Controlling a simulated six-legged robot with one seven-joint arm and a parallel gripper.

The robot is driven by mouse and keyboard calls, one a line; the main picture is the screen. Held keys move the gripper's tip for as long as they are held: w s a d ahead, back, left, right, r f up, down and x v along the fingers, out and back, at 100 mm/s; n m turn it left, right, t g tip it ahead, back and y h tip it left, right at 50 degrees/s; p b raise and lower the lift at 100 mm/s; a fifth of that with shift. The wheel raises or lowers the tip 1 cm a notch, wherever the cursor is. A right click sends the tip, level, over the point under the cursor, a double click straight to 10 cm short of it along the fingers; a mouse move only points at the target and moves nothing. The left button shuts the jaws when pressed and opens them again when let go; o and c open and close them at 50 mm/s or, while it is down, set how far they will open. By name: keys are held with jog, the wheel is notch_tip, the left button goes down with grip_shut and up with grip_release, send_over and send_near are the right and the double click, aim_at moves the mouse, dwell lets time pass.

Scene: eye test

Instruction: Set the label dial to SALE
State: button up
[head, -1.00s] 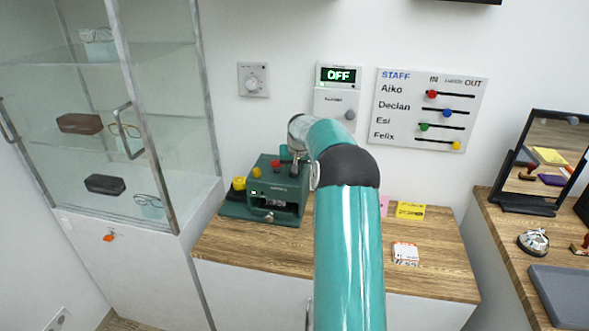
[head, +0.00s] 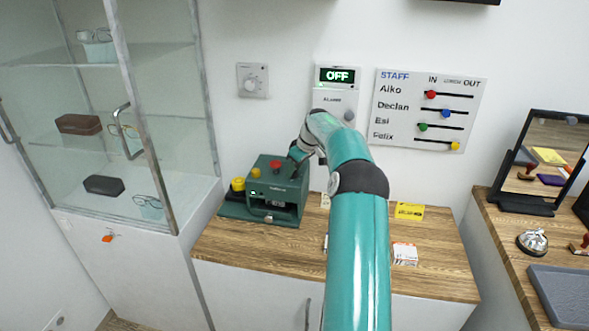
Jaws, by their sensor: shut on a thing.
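The dark green label machine (head: 262,194) stands at the left of the wooden counter. My gripper (head: 294,161) is at the right end of the machine's top, pointing down. It is shut on a small part there, apparently the label dial, which the fingers hide. The dial's setting and the word SALE cannot be read in this view.
A yellow roll (head: 238,185) sits at the machine's left. A glass cabinet (head: 170,140) stands close on the left. My arm covers the counter's middle.

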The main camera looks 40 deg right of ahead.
jog(key=shift+n, duration=0.5)
jog(key=o, duration=1)
jog(key=shift+f, duration=0.1)
jog(key=v, duration=1.4)
jog(key=shift+w+d, duration=0.15)
jog(key=shift+d, duration=0.1)
jog(key=shift+a, duration=0.1)
